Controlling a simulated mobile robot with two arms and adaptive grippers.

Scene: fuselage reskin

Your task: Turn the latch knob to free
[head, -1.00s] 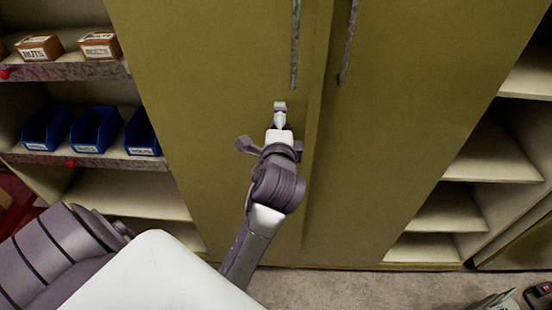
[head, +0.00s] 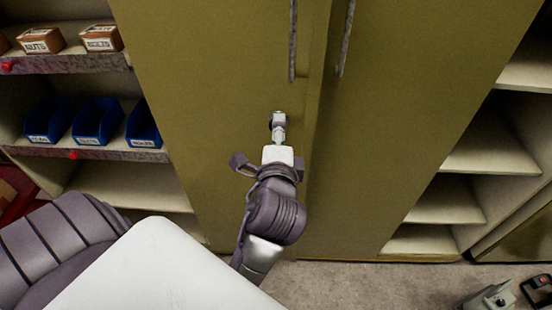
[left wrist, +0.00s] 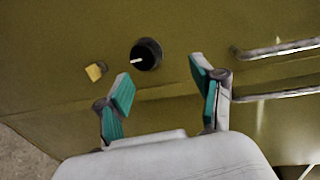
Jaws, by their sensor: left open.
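The latch knob (left wrist: 146,55) is a round black knob with a white pointer mark, set on the olive cabinet door (left wrist: 60,110). In the left wrist view it lies just beyond my left gripper (left wrist: 160,72), between the lines of the two teal-padded fingers. The fingers are open and apart, with nothing between them, and do not appear to touch the knob. In the head view my left gripper (head: 279,125) is in front of the left cabinet door (head: 210,90), below its handle, and I cannot make out the knob there. My right gripper is not in view.
Two long bar handles (head: 292,45) (head: 346,40) stand out from the doors above the gripper. A small yellow piece (left wrist: 96,71) is beside the knob. Shelves with blue bins (head: 97,122) are at left, emptier shelves (head: 440,200) at right. Grey equipment (head: 490,296) is on the floor.

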